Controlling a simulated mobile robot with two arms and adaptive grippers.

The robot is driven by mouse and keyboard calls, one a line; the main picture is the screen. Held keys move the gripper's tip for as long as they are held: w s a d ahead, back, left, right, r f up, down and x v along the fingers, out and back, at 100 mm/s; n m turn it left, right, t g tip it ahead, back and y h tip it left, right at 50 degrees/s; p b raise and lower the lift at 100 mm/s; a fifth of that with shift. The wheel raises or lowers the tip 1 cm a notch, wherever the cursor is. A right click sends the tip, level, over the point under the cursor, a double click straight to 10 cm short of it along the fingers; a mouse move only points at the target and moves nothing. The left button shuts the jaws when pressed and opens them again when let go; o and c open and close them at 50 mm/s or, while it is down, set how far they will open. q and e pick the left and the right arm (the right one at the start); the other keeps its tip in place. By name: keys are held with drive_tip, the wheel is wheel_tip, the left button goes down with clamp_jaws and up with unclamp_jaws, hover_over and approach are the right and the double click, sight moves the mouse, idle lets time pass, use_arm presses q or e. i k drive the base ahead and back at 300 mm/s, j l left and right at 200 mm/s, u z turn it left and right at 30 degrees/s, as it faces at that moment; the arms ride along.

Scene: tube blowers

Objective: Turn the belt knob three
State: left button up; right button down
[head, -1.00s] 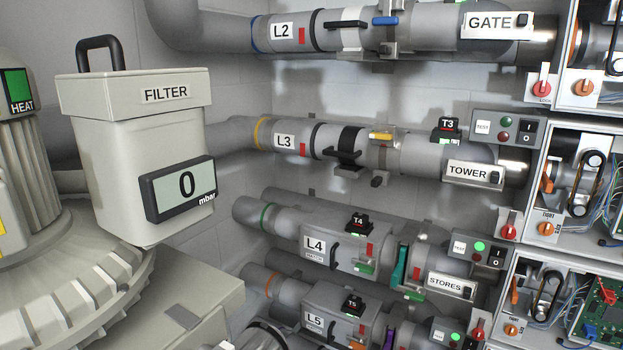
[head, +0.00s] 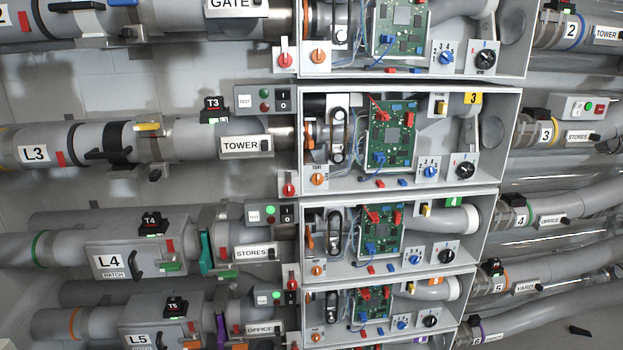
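The open box with the yellow tag 3 (head: 473,98) is in the middle of the head view. At its lower left is an orange knob (head: 317,180) on a small white plate, under a tiny label that I cannot read with certainty. Just above and right of the knob, a dark belt (head: 338,134) runs upright in a loop over pulleys. The box also holds a green circuit board (head: 392,135), a blue knob (head: 429,171) and a black knob (head: 465,170). Neither of my grippers is in view.
Similar open boxes sit above and below, each with its own orange knob, such as the upper one (head: 318,56) and the lower one (head: 317,271). A red switch (head: 290,189) is left of box 3. Grey pipes run on both sides.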

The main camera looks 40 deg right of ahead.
sight(317, 179)
drive_tip(key=z, duration=1.25)
